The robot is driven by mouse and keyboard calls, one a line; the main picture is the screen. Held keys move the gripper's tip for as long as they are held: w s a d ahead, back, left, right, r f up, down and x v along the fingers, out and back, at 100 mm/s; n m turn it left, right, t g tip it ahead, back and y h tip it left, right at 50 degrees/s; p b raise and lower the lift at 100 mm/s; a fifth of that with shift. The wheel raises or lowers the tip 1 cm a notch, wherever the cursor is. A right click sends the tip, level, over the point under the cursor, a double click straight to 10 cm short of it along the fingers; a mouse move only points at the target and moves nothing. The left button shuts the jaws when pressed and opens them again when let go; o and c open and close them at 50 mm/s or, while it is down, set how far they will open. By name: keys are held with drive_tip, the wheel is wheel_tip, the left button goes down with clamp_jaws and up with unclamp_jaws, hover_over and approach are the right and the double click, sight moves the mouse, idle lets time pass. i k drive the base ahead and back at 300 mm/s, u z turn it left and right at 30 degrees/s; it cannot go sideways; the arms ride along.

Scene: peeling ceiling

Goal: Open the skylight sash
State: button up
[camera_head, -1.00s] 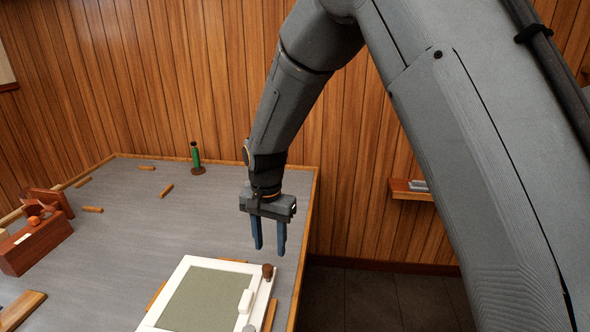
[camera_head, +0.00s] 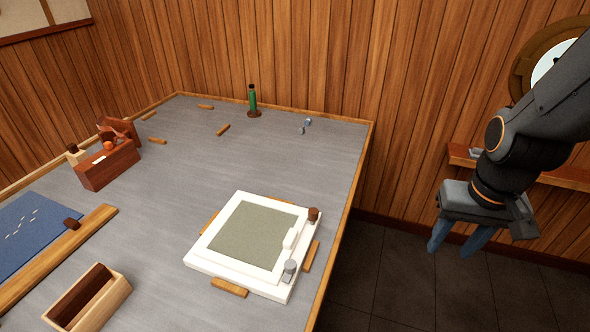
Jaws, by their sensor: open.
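The skylight is a white frame (camera_head: 210,262) lying flat on the grey table, with a sash holding a grey-green pane (camera_head: 251,235). The sash looks closed in its frame. A white handle (camera_head: 290,239) sits on the sash's right side. A brown knob (camera_head: 313,214) is at the frame's far right corner, and a grey metal piece (camera_head: 289,268) is at its near right corner. My gripper (camera_head: 456,246) is open and empty, pointing down, to the right of the table and well apart from the skylight.
Wooden blocks, such as one (camera_head: 229,287), lie around the frame. A wooden box (camera_head: 88,298), a red-brown toolbox (camera_head: 108,164), a blue mat (camera_head: 38,232) and a green bottle-like item (camera_head: 253,101) are on the table. A wall shelf (camera_head: 560,176) is behind my gripper.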

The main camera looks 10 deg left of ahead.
sight(250, 238)
drive_tip(key=u, duration=1.05)
drive_tip(key=k, duration=0.5)
drive_tip(key=z, duration=0.55)
drive_tip(key=i, duration=0.9)
drive_tip(key=u, duration=0.55)
